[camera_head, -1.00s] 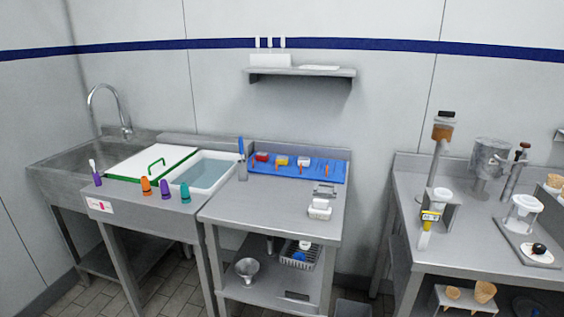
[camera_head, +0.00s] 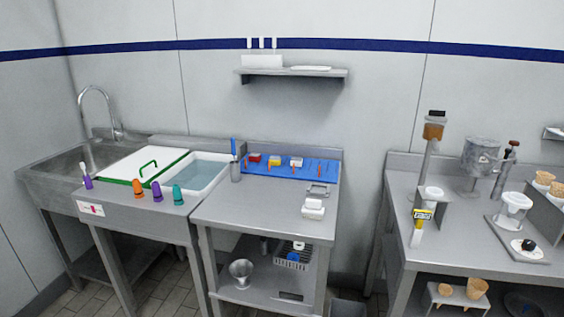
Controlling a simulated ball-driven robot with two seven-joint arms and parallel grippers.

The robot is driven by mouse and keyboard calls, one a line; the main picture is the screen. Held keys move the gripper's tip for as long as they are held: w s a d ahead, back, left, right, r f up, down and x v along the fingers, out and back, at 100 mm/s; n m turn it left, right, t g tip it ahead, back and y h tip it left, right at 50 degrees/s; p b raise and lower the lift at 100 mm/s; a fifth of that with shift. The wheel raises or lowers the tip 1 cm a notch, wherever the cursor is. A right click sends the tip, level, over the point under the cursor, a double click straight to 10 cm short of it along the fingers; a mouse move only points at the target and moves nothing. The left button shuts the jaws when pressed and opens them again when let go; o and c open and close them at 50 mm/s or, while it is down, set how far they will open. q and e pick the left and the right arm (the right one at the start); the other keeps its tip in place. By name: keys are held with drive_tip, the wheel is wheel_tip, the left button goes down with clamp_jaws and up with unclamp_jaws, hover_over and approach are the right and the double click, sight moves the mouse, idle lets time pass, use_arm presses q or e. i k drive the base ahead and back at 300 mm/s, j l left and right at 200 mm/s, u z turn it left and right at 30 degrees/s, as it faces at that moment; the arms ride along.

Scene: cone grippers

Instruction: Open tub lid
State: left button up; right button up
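A white lid (camera_head: 128,163) with a green rim and a green handle (camera_head: 149,169) lies flat at the left of the steel counter, beside the sink. To its right, a white tub (camera_head: 227,162) stands uncovered with bluish water (camera_head: 196,171) in it. I cannot tell whether a second tub is under the lid. Neither of my grippers shows in the head view.
Orange (camera_head: 138,188), purple (camera_head: 157,191) and teal (camera_head: 178,194) cone-shaped pieces stand along the counter's front edge. A blue mat (camera_head: 262,169) with small items lies on the middle table (camera_head: 255,204). A gap separates it from the right counter (camera_head: 450,240).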

sight(143, 164)
drive_tip(key=i+j, duration=0.75)
drive_tip(key=j, duration=0.3)
drive_tip(key=l+z, duration=0.05)
